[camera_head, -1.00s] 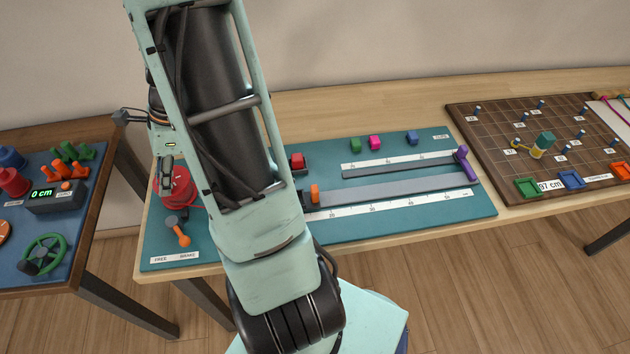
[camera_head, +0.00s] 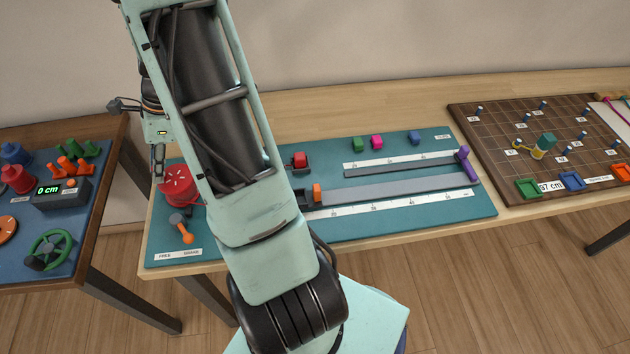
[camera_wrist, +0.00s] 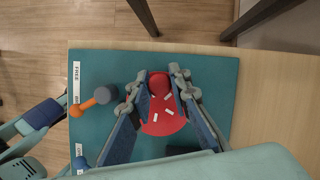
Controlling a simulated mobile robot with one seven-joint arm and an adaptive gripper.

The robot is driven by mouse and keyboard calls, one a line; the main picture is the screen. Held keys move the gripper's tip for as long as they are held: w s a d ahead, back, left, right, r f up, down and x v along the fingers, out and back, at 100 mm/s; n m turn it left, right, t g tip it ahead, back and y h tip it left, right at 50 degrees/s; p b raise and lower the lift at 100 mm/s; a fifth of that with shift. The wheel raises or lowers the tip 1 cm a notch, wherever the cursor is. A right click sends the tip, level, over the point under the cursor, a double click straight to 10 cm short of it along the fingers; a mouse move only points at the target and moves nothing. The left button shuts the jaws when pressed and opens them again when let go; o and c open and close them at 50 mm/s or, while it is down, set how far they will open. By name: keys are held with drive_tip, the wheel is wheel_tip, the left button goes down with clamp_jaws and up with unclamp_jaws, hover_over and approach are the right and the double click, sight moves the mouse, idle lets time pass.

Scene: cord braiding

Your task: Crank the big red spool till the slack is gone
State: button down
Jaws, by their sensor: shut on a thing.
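The big red spool (camera_head: 178,193) stands at the left end of the teal board (camera_head: 220,252), with white marks on its top. In the wrist view the spool (camera_wrist: 158,126) lies under my gripper (camera_wrist: 160,78). My gripper's fingers are shut on the spool's round red crank knob (camera_wrist: 160,87), near the spool's rim. In the head view my gripper (camera_head: 158,170) is at the spool's far-left side, and my arm covers part of the board. I cannot make out a cord or its slack.
An orange lever (camera_head: 185,233) stands in front of the spool, by the FREE and BRAKE labels. A red block (camera_head: 299,160) and an orange marker (camera_head: 317,192) are on the board by the long scale. A side table with a green handwheel (camera_head: 50,250) is at left.

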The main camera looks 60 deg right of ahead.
sight(164, 191)
drive_tip(key=d+b, duration=0.1)
drive_tip(key=d, duration=0.2)
drive_tip(key=shift+d+f, duration=0.1)
drive_tip(key=shift+d, duration=0.25)
drive_tip(key=s, duration=0.1)
drive_tip(key=s+d, duration=0.1)
drive_tip(key=s, duration=0.1)
drive_tip(key=s+a, duration=0.2)
drive_tip(key=shift+s+p, duration=0.3)
drive_tip(key=a, duration=0.2)
drive_tip(key=shift+w+a+p, duration=0.1)
drive_tip(key=shift+a+p, duration=0.25)
drive_tip(key=shift+a, duration=0.05)
drive_tip(key=shift+w+a, duration=0.35)
drive_tip(key=shift+a, duration=0.05)
drive_tip(key=shift+p, duration=0.35)
drive_tip(key=shift+w+a, duration=0.15)
drive_tip(key=shift+w, duration=0.25)
